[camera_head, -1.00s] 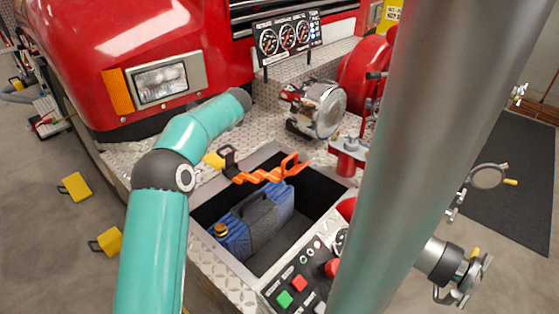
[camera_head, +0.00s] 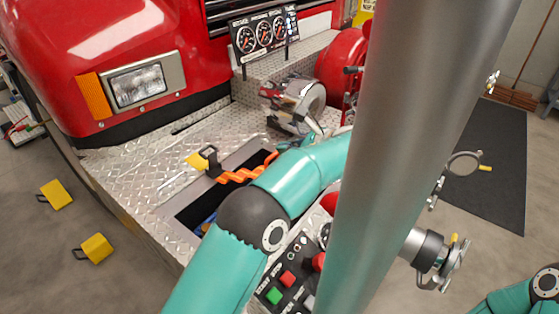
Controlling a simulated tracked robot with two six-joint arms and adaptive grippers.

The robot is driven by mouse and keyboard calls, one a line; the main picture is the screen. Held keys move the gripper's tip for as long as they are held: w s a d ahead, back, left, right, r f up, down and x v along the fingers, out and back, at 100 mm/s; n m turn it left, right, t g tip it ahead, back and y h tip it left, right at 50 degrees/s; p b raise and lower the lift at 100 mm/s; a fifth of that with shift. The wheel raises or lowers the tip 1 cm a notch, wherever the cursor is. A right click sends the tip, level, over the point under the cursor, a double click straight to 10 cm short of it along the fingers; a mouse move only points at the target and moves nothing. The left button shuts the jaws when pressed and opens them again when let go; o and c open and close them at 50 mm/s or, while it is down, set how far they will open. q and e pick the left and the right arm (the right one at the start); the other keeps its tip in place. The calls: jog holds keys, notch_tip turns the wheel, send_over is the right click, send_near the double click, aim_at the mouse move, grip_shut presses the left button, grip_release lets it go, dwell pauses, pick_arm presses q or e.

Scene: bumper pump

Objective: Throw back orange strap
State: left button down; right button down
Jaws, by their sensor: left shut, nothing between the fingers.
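The orange strap (camera_head: 240,175) lies in zigzag folds across the far side of the open compartment in the diamond-plate bumper. A black buckle piece (camera_head: 209,156) stands at its left end. The strap's right part runs close to my left forearm, which crosses over the compartment. A blue case (camera_head: 207,223) sits below in the compartment, mostly hidden by that arm. My left gripper (camera_head: 314,129) shows only in small part, shut and empty, beyond the forearm near the chrome-and-red tool. It is apart from the strap. Part of my right arm is at the bottom right; its gripper is out of frame.
A chrome-and-red tool (camera_head: 294,101) stands behind the compartment. A control panel (camera_head: 291,275) with green and red buttons is in front. A gauge panel (camera_head: 264,36) stands at the back. A large grey column blocks the right of the view. Yellow chocks (camera_head: 94,248) lie on the floor.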

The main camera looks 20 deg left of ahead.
pick_arm(q)
jog(key=s+d+f+m, duration=0.2)
jog(key=d+m, duration=0.1)
jog(key=d, duration=0.4)
jog(key=shift+y, duration=0.4)
jog(key=x, duration=0.6)
jog(key=p+x, duration=0.1)
jog(key=x, duration=0.2)
jog(key=shift+w+a+r, duration=0.15)
jog(key=shift+w+r, duration=0.05)
jog(key=shift+w, duration=0.05)
